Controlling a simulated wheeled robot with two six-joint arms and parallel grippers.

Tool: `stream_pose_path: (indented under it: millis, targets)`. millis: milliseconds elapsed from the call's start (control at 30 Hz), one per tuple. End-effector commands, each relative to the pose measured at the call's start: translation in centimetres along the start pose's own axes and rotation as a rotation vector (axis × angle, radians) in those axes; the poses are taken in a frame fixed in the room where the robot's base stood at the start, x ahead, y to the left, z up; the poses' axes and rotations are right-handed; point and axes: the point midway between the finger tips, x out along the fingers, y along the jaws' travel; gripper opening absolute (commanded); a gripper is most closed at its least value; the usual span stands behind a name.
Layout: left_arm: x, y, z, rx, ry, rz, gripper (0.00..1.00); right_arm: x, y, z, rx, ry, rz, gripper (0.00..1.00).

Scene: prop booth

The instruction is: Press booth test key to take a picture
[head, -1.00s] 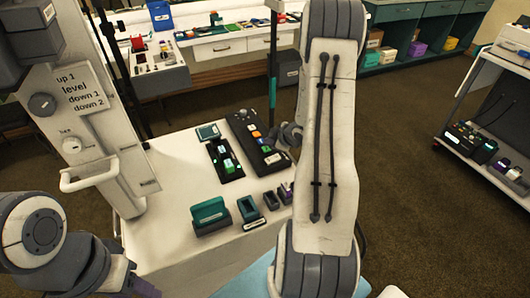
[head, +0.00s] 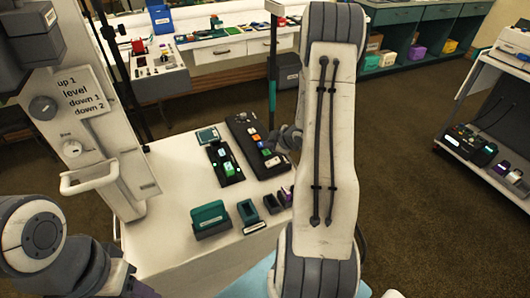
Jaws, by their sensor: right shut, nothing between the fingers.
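A dark key panel (head: 244,131) with several coloured keys lies on the white table at the foot of the booth column. An orange key, a blue key and a white key (head: 273,161) show on it. My right gripper (head: 276,148) is shut and empty at the right edge of this panel, partly hidden behind my right arm. I cannot tell whether its tips touch a key. Only my left arm shows at the lower left; its gripper is out of view.
A second dark tray (head: 231,176) with green pieces lies left of the panel. A teal box (head: 209,217) and small holders (head: 249,211) stand nearer. The booth column with its dial (head: 41,108) rises at left. A shelf cart (head: 495,140) stands right, beyond open floor.

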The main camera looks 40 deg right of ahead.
Motion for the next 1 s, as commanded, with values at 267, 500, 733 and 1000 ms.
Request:
stream_pose_path:
  millis: [267,500,733,1000]
  targets:
    - [0.0,0.0,0.0,0.0,0.0,0.0,0.5,0.0,0.0,0.0,0.0,0.0,0.0,0.0]
    - [0.0,0.0,0.0,0.0,0.0,0.0,0.5,0.0,0.0,0.0,0.0,0.0,0.0,0.0]
    - [0.0,0.0,0.0,0.0,0.0,0.0,0.5,0.0,0.0,0.0,0.0,0.0,0.0,0.0]
    - [0.56,-0.04,0.03,0.0,0.0,0.0,0.5,0.41,-0.36,0.36,0.001,0.0,0.0,0.0]
